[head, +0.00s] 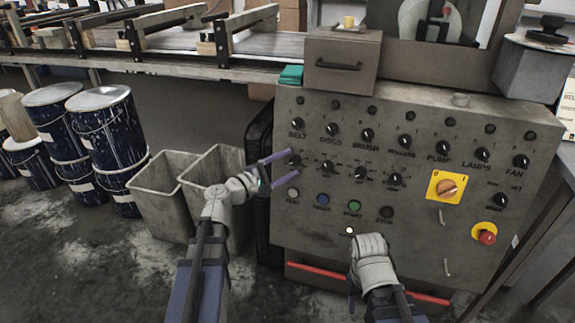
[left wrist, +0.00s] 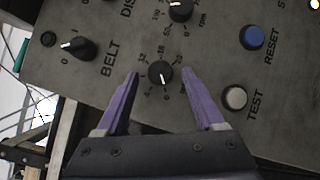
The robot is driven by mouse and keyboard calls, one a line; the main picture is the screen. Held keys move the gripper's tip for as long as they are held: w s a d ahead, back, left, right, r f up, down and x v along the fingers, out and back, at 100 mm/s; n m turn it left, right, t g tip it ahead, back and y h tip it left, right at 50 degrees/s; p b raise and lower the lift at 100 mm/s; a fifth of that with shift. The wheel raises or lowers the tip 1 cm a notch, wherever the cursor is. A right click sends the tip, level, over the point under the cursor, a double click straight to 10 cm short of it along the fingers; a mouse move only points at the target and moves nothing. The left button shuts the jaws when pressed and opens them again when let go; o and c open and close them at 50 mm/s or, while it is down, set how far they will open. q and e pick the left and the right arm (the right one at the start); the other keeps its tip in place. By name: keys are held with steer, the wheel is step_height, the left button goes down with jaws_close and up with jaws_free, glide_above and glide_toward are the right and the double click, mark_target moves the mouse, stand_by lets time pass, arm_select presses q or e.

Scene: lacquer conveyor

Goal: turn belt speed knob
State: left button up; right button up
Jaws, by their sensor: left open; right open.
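The belt speed knob (left wrist: 160,73) is a small black round knob with a pale pointer line and a numbered scale, below the BELT switch (left wrist: 78,48) on the grey panel. In the head view the knob (head: 295,162) is at the panel's left side. My left gripper (head: 279,167) is open, with purple fingers towards the panel. In the left wrist view the left gripper's fingertips (left wrist: 160,72) lie on either side of the knob, with a gap on each side. My right arm's pale wrist shows in front of the lower panel; its fingers are hidden.
Below the dials are a white TEST button (left wrist: 235,97), a blue RESET button (left wrist: 252,37) and a green button (head: 354,206). A yellow rotary switch (head: 446,188) and red emergency stop (head: 486,236) are at right. Grey bins (head: 165,185) and paint drums (head: 105,130) stand left.

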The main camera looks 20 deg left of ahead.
arm_select(q)
steer(key=shift+w+d, duration=0.15)
jaws_close()
stand_by(0.5)
